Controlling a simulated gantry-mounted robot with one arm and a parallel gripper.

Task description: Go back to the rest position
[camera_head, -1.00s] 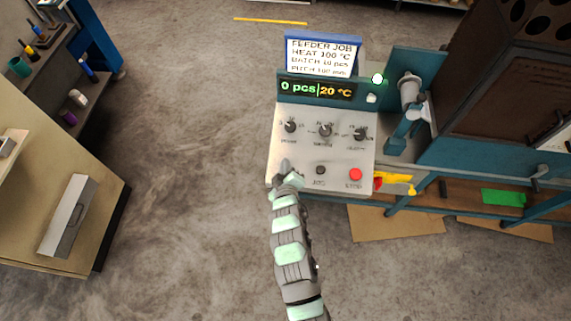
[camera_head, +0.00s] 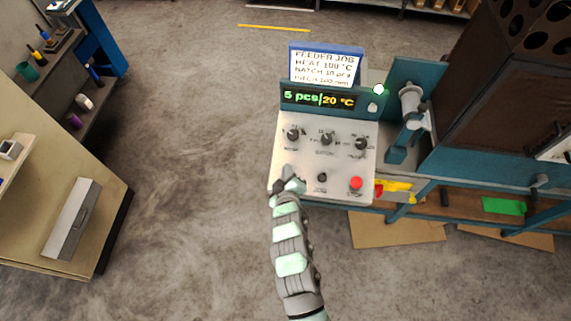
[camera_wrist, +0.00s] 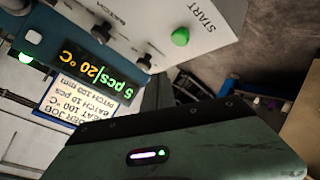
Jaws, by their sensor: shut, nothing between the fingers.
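My gripper (camera_head: 288,181) is at the lower left of the control panel (camera_head: 345,185) in the head view, its fingers closed and empty. My arm reaches up to it from the bottom of the picture. In the wrist view the green START button (camera_wrist: 180,37) shows clear, with nothing on it. In the head view the button is hidden behind my gripper. The display (camera_head: 318,97) reads 5 pcs and 20 °C; it also shows in the wrist view (camera_wrist: 102,77). I cannot tell from the head view how far my gripper is from the panel.
A job card (camera_head: 326,67) stands above the display. The panel has three knobs, a black button (camera_head: 322,177) and a red button (camera_head: 356,183). A teal machine frame (camera_head: 460,165) stands to the right. A beige cabinet (camera_head: 60,190) is at left. The floor between is clear.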

